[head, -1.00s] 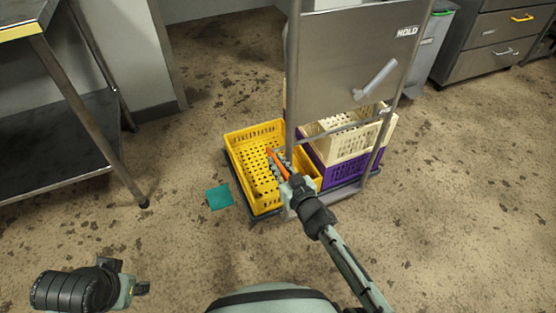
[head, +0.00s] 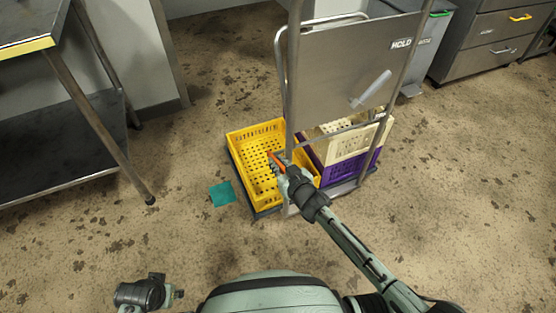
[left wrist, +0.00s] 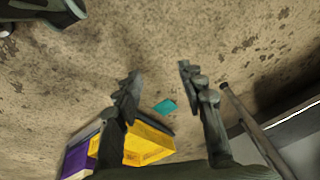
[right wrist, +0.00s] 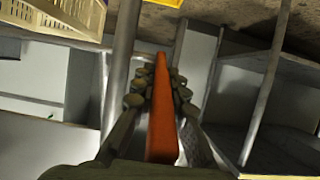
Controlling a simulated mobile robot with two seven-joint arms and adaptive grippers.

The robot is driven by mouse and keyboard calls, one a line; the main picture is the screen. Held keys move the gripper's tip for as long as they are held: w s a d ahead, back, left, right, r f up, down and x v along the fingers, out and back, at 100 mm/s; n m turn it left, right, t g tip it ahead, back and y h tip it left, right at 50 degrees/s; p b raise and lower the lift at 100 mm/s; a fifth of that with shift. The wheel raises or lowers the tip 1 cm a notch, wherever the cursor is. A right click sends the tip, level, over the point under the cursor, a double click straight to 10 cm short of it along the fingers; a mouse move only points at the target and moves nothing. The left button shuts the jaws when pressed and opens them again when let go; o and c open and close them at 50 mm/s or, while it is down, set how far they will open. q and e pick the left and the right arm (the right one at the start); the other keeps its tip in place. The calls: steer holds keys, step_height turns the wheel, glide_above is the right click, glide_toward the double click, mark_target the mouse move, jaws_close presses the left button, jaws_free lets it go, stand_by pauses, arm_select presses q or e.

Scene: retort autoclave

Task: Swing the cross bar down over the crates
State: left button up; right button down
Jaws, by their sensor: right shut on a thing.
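An orange bar (right wrist: 162,120), which looks like the cross bar or its grip, lies lengthwise between the fingers of my right gripper (right wrist: 154,88). In the head view the right gripper (head: 280,167) is shut on the bar (head: 275,160) beside the cart's upright post, over the yellow crate's right side. The yellow crate (head: 240,143) looks empty. A cream crate (head: 350,145) sits on a purple crate (head: 345,175) to its right, partly hidden by the cart frame. My left gripper (left wrist: 158,75) is open and empty; in the head view it (head: 172,291) is low at the left.
The cart's steel panel (head: 340,65) marked HOLD stands over the crates between metal posts. A steel table (head: 60,110) is at the left. A teal square (head: 222,195) lies on the floor. Grey drawers (head: 485,45) stand at the back right. The floor at the front left is clear.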

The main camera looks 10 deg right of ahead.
steer(key=shift+w+r+g+p, duration=0.2)
steer(key=shift+r+g+p, duration=0.15)
steer(key=shift+g, duration=0.15)
arm_select(q)
steer(key=shift+g, duration=0.3)
steer(key=shift+s+a+f, duration=0.15)
steer(key=shift+s+f, duration=0.35)
steer(key=shift+f, duration=0.25)
steer(key=shift+s+a+f, duration=0.15)
steer(key=shift+s+f, duration=0.35)
steer(key=shift+f, duration=0.3)
steer(key=shift+s+a+f, duration=0.15)
steer(key=shift+s+f, duration=0.35)
steer(key=shift+f, duration=0.25)
arm_select(e)
steer(key=shift+w+r+g+h, duration=0.15)
steer(key=shift+g+h, duration=0.15)
steer(key=shift+g, duration=0.2)
steer(key=shift+a, duration=0.1)
